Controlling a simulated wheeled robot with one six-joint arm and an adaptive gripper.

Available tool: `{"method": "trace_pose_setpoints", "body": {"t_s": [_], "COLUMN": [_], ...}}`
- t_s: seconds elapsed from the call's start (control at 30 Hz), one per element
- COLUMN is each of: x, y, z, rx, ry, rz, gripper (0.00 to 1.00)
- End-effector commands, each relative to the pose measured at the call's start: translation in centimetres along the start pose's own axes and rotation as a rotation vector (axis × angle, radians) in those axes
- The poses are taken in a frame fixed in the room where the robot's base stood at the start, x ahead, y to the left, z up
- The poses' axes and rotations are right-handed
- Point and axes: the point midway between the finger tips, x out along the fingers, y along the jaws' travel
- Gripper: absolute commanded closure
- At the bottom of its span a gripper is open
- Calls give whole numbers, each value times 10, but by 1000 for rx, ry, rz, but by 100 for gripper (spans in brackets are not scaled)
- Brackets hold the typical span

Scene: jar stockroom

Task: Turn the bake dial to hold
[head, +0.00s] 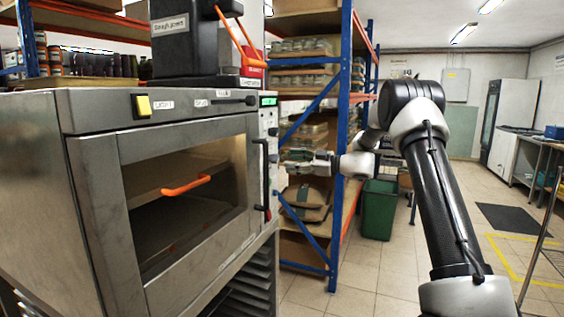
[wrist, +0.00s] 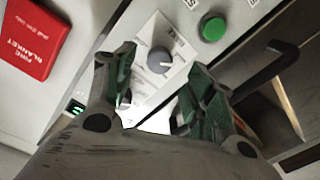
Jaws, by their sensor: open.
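The dial (wrist: 159,60) is a round grey knob on a white printed plate (wrist: 178,48) on the oven's front panel. The plate's lettering is too small and tilted to read, so I cannot tell the dial's setting. My gripper (wrist: 160,92) is open, its two green-padded fingers on either side of the dial in the picture. It looks short of the knob and not touching it. In the head view my gripper (head: 306,161) reaches left toward the right-hand strip of the steel oven (head: 90,108); the dial is too small to make out there.
A round green button (wrist: 213,27) and a dark door handle (wrist: 285,62) lie right of the dial in the wrist view. A red fire blanket box (wrist: 35,38) is at left. Blue-framed shelving (head: 338,120) stands behind my gripper, with a green bin (head: 378,212) beside it.

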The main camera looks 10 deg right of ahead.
Motion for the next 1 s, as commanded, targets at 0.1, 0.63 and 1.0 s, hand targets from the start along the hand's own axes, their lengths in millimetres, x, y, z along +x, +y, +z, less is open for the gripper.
{"method": "trace_pose_setpoints", "body": {"t_s": [0.1, 0.63, 1.0], "x": [-26, -54, -55], "y": [1, -1, -1], "z": [0, 0, 6], "rx": [-1, 0, 232], "ry": [-2, 0, -21], "rz": [2, -2, -1], "gripper": [45, 45, 45]}}
